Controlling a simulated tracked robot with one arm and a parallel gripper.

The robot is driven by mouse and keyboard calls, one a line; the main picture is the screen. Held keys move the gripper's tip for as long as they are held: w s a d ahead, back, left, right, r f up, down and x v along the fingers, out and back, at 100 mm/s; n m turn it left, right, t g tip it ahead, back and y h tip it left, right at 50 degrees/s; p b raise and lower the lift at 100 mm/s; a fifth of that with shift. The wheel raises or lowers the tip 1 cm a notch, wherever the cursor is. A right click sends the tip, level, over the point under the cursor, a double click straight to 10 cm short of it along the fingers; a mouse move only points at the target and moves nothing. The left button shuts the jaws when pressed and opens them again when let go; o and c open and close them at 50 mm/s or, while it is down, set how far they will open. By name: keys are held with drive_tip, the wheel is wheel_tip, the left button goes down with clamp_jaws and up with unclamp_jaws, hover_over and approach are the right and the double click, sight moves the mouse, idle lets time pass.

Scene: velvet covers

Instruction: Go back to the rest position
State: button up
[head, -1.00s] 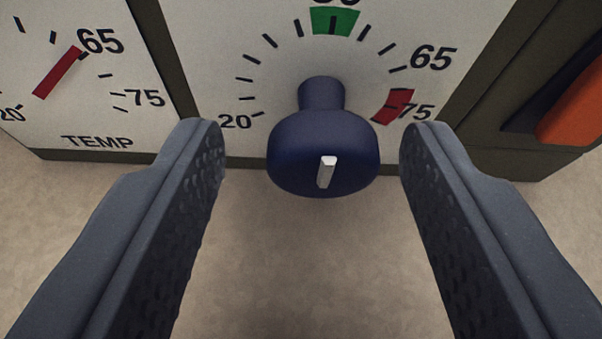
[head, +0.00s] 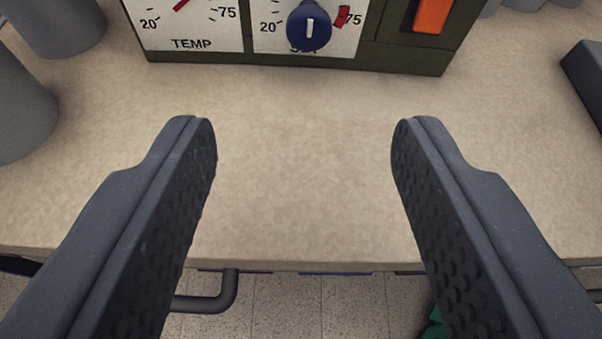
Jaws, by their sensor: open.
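My gripper (head: 304,130) is open and empty, its two dark grey textured fingers spread wide above the worktop. A blue knob (head: 309,30) with a white pointer mark sits on the dial panel of a dark green control box (head: 400,60) at the top of the view. The knob is well beyond the fingertips and nothing touches it. The pointer mark stands nearly straight up in the picture. The top of the dial and of the box is cut off by the frame.
The beige worktop (head: 290,180) between fingers and box is clear. A TEMP dial (head: 190,25) and an orange switch (head: 432,14) are on the box. Grey cylinders (head: 22,105) stand at left; a dark grey object (head: 585,75) lies at right. A grey handle (head: 228,292) shows below the worktop edge.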

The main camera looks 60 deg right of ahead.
idle(0.4)
drive_tip(key=w+a+r+t+y+b, duration=0.1)
drive_tip(key=w+a+r+t+y, duration=0.15)
drive_tip(key=w+r, duration=0.55)
drive_tip(key=w+a+r+t+y+b, duration=0.25)
drive_tip(key=w+r+y, duration=0.2)
drive_tip(key=r, duration=0.75)
wheel_tip(320, 180, up, 21)
drive_tip(key=s+d+n+t+y+b, duration=0.1)
drive_tip(key=n+t+y, duration=0.3)
drive_tip(key=y, duration=0.1)
drive_tip(key=s+d+r+n+y+b, duration=0.2)
drive_tip(key=s+d+r+n+y, duration=0.25)
drive_tip(key=s+r, duration=0.8)
drive_tip(key=s+d+r+n+h+b, duration=0.1)
drive_tip(key=s+d+h, duration=0.1)
drive_tip(key=s+d, duration=0.3)
drive_tip(key=s+d+r+g+h+b, duration=0.1)
drive_tip(key=s+d+r+h, duration=0.1)
drive_tip(key=s+d, duration=0.4)
drive_tip(key=s+h, duration=0.1)
drive_tip(key=s, duration=0.4)
drive_tip(key=shift+s+d+n+b, duration=0.25)
drive_tip(key=shift+s+n+b, duration=0.1)
drive_tip(key=shift+s, duration=0.05)
